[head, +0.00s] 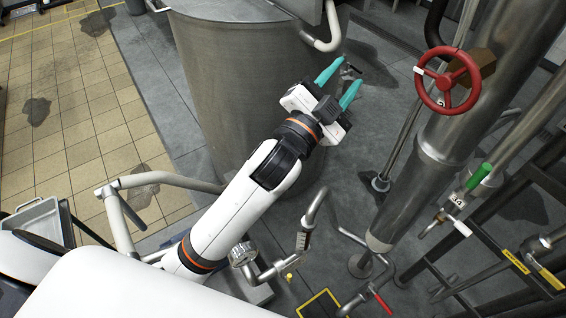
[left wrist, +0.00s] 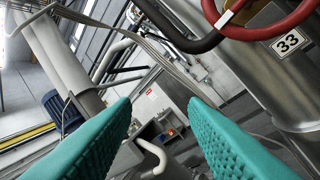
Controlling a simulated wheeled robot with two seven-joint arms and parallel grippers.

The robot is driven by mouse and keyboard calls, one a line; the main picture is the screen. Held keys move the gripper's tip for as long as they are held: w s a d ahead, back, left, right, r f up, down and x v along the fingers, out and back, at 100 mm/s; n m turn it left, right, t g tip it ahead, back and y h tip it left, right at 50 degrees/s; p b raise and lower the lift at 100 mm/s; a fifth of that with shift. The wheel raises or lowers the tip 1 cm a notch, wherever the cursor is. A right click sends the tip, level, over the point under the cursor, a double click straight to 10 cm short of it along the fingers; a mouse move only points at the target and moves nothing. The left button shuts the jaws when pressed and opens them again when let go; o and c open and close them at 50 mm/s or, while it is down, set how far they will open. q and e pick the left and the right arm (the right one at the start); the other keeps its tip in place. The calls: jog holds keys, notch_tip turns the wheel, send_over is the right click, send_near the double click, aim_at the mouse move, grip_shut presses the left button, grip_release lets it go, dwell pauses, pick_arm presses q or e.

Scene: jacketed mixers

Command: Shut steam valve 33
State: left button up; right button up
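The steam valve's red handwheel (head: 445,82) is on a thick steel pipe at the upper right of the head view. In the left wrist view its red rim (left wrist: 240,34) crosses the top right corner, just above a white plate (left wrist: 290,41) marked 33. A white tag sits on the rim. My left gripper (head: 340,82) is open and empty, left of the wheel and apart from it. Its teal fingers (left wrist: 160,128) are spread wide in the left wrist view, with nothing between them. My right gripper is not in view.
A large steel vessel (head: 245,85) stands close to my left gripper. A green-handled valve (head: 478,177) is below the red wheel, near the steel pipe (head: 443,140). Dark railings (head: 540,180) line the right side. Bent pipes (head: 312,215) stand below my left forearm. Open grey floor lies between vessel and pipe.

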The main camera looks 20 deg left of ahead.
pick_arm(q)
jog(key=s+a+f+n+g+y, duration=0.2)
jog(key=s+a+f+n+g, duration=0.1)
jog(key=f, duration=0.6)
jog(key=s+a+f+n+g+y, duration=0.3)
jog(key=s+a+f+g, duration=0.1)
jog(key=f, duration=0.5)
jog(key=shift+a+f+n, duration=0.3)
jog(key=shift+a+f, duration=0.1)
jog(key=shift+a, duration=0.2)
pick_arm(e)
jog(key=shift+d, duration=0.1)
pick_arm(q)
jog(key=shift+s+f+g+y, duration=0.1)
jog(key=shift+g+y, duration=0.2)
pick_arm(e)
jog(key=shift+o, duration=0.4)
